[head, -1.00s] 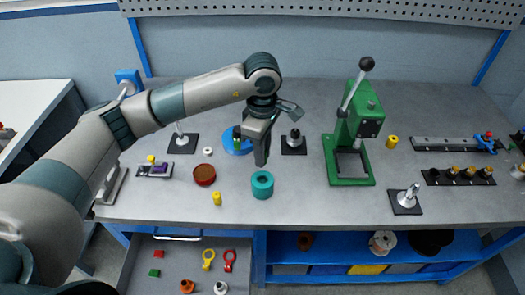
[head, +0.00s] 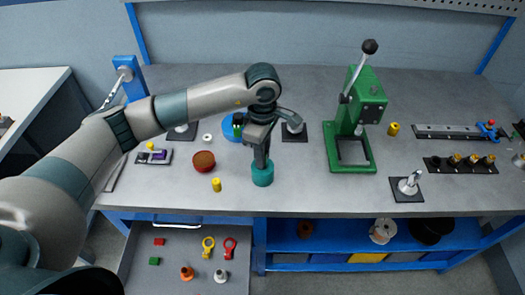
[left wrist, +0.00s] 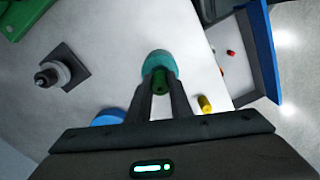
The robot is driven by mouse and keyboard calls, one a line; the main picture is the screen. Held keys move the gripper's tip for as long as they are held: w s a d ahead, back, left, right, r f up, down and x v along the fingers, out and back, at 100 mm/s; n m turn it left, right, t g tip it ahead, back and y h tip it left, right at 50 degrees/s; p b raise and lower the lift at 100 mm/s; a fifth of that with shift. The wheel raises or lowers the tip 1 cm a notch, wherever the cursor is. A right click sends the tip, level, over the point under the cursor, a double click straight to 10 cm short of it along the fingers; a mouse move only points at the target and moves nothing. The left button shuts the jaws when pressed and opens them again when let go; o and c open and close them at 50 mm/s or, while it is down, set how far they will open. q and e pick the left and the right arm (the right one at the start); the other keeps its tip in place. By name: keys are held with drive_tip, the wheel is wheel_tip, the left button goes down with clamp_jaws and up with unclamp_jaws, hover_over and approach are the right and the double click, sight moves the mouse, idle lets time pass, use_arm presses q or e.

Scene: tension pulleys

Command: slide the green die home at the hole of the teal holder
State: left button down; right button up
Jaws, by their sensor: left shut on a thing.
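The teal holder (head: 262,177) is a round ring standing on the grey bench near its front edge. It also shows in the left wrist view (left wrist: 157,59), just beyond the fingertips. My left gripper (head: 261,163) points down over the holder. Its fingers are shut on the green die (left wrist: 160,80), a small dark green cylinder seen between the fingertips in the left wrist view. The die overlaps the holder's opening there; I cannot tell whether its lower end is inside the hole. In the head view the fingers hide the die. My right gripper is not in view.
A brown-red round dish (head: 203,161) and a yellow peg (head: 216,184) stand left of the holder. A blue dish (head: 230,128) lies behind my gripper. A green press (head: 362,110) stands to the right. The bench between holder and press is clear.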

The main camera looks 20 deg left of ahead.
use_arm(q)
drive_tip(key=shift+f+b, duration=0.3)
drive_tip(key=shift+b, duration=0.6)
idle(1.1)
drive_tip(key=shift+b, duration=0.7)
idle(0.9)
drive_tip(key=shift+f, duration=0.2)
drive_tip(key=shift+f+b, duration=0.5)
drive_tip(key=shift+b, duration=0.25)
drive_tip(key=shift+r, duration=0.15)
drive_tip(key=shift+s+f, duration=0.15)
drive_tip(key=shift+f, duration=0.1)
drive_tip(key=shift+r+b, duration=0.1)
drive_tip(key=shift+b, duration=0.3)
drive_tip(key=shift+r, duration=0.2)
